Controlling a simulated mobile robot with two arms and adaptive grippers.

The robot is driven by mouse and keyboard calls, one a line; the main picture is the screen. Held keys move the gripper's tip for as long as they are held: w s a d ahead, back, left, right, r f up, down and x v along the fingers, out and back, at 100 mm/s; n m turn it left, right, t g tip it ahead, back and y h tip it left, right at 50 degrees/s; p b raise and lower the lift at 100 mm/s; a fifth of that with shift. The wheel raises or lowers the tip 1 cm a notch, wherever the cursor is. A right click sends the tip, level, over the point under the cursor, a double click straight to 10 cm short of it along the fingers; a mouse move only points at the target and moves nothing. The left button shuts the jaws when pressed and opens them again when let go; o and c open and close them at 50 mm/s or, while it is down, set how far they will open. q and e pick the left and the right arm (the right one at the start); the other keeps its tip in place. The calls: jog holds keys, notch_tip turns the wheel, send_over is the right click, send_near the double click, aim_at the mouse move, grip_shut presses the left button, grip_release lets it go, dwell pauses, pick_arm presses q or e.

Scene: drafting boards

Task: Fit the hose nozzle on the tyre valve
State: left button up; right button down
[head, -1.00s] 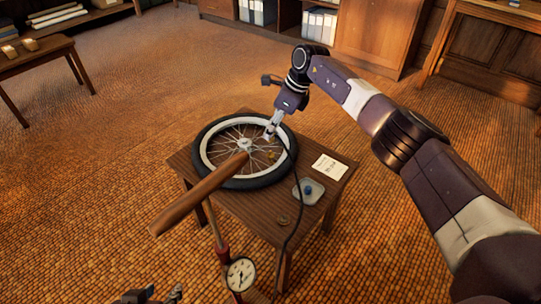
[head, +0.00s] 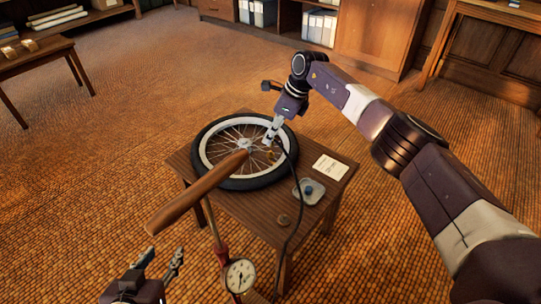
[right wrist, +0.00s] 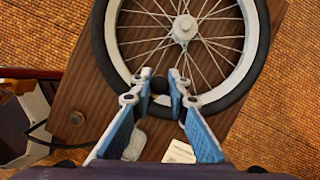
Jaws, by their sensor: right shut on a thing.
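The wheel (head: 228,183) lies flat on a small wooden table, with a black tyre, pale rim and wire spokes. My right gripper (head: 270,138) is over its near right part, shut on the hose nozzle. In the right wrist view the nozzle (right wrist: 160,85) is a dark round end between the fingertips, over the rim and tyre edge. The black hose (head: 297,205) runs from there down past the table's front. I cannot make out the tyre valve, nor whether the nozzle touches it. My left gripper (head: 161,258) is open and empty at the bottom left.
A pump with a wooden handle (head: 195,194) and round gauge (head: 240,275) stands before the table (head: 255,215).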

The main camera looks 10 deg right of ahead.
jog(key=shift+f, duration=0.5)
pick_arm(q)
jog(key=shift+w+d+r+t+h+b, duration=0.1)
jog(key=shift+w+d+r+t+h, duration=0.1)
jog(key=shift+w+r+t, duration=0.35)
jog(key=shift+w+d+r+t+h+b, duration=0.1)
jog(key=shift+w+d+r+t+b, duration=0.15)
jog(key=shift+r, duration=0.45)
jog(key=shift+w+d+r+t+h, duration=0.1)
jog(key=shift+w+d+r+t, duration=0.05)
jog(key=shift+w+r+t, duration=0.35)
pick_arm(e)
jog(key=shift+f, duration=0.15)
pick_arm(q)
jog(key=shift+w+r, duration=0.15)
jog(key=shift+r, duration=0.2)
pick_arm(e)
jog(key=shift+f, duration=0.1)
pick_arm(q)
jog(key=shift+w+d+r+t, duration=0.15)
jog(key=shift+w+r+t, duration=0.1)
jog(key=shift+r, duration=0.2)
jog(key=shift+w+d+r+t, duration=0.1)
jog(key=shift+w+r+t, duration=0.1)
jog(key=shift+r, duration=0.2)
pick_arm(e)
jog(key=shift+f, duration=0.2)
